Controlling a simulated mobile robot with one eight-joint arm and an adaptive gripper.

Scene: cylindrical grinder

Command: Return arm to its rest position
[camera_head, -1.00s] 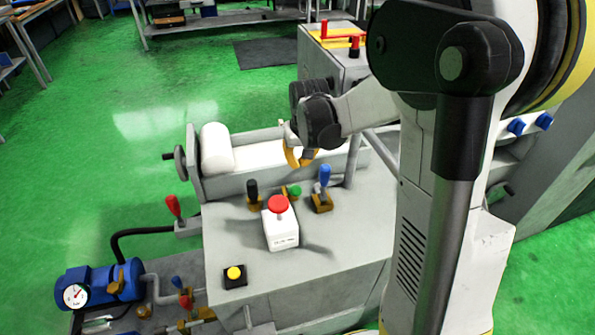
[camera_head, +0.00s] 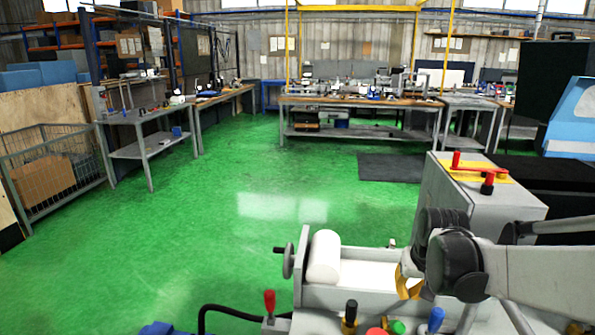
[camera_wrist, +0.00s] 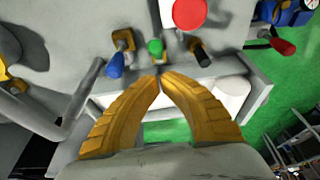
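My arm reaches in from the right in the head view, with its dark wrist over the grinder (camera_head: 300,292). My gripper (camera_head: 406,290) has yellow fingers and hangs beside the wrist, over the grinder's bed. In the wrist view my gripper (camera_wrist: 160,77) has its two curved fingers brought together at the tips, with nothing seen between them. The tips appear over the edge of the grey control panel (camera_wrist: 90,30), near a green button (camera_wrist: 155,47) and a black lever (camera_wrist: 199,52). Whether they touch anything cannot be told.
A blue lever (camera_wrist: 115,66) and a red button (camera_wrist: 189,13) are close by. A white cylinder (camera_head: 323,258) lies on the grinder. A grey cabinet (camera_head: 455,200) with red handles stands behind my wrist. Green floor (camera_head: 230,180) is open to the left; workbenches (camera_head: 360,102) stand far back.

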